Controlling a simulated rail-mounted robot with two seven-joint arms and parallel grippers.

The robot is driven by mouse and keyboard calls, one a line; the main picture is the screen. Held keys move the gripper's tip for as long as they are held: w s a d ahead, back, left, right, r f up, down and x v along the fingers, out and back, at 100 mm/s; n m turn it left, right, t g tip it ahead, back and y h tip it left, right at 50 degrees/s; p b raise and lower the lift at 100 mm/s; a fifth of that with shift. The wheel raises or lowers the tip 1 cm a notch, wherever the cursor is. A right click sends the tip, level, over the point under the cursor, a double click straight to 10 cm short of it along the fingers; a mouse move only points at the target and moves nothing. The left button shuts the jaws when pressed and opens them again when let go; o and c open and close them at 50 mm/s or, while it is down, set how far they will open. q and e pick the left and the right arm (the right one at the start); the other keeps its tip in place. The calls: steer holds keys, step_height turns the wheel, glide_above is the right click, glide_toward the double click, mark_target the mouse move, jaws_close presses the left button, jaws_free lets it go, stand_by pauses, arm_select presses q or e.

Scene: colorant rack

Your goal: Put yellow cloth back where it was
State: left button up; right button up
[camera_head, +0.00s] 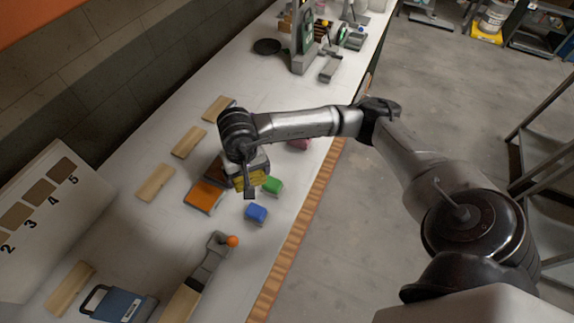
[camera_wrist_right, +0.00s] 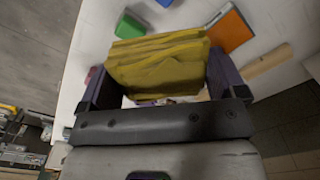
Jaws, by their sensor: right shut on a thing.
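The yellow cloth (camera_wrist_right: 158,62) is a folded stack held between the two fingers of my right gripper (camera_wrist_right: 160,84). In the head view my right gripper (camera_head: 246,184) points down over the table, and part of the yellow cloth (camera_head: 253,178) shows at it. The cloth is just left of a green block (camera_head: 273,185) and above right of an orange block (camera_head: 203,196). I cannot tell whether it touches the table. My left gripper is not in view.
A blue block (camera_head: 256,213) lies in front of the green one, near the table's wooden edge. A pink block (camera_head: 299,143) is behind my arm. A numbered board (camera_head: 40,210) and a tool with an orange ball (camera_head: 232,241) are nearby.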

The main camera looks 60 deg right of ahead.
steer(key=s+d+f+m+b, duration=0.2)
steer(key=s+d+f+m, duration=0.35)
steer(key=d, duration=0.45)
steer(key=s+d+f+m+b, duration=0.2)
steer(key=s+d+f+m, duration=0.3)
steer(key=d, duration=0.5)
steer(key=b, duration=0.3)
glide_above(287, 163)
steer(key=shift+n, duration=0.35)
step_height(287, 163, down, 6)
steer(key=shift+s+r, duration=0.1)
steer(key=shift+f+p, duration=0.35)
steer(key=shift+f, duration=1.75)
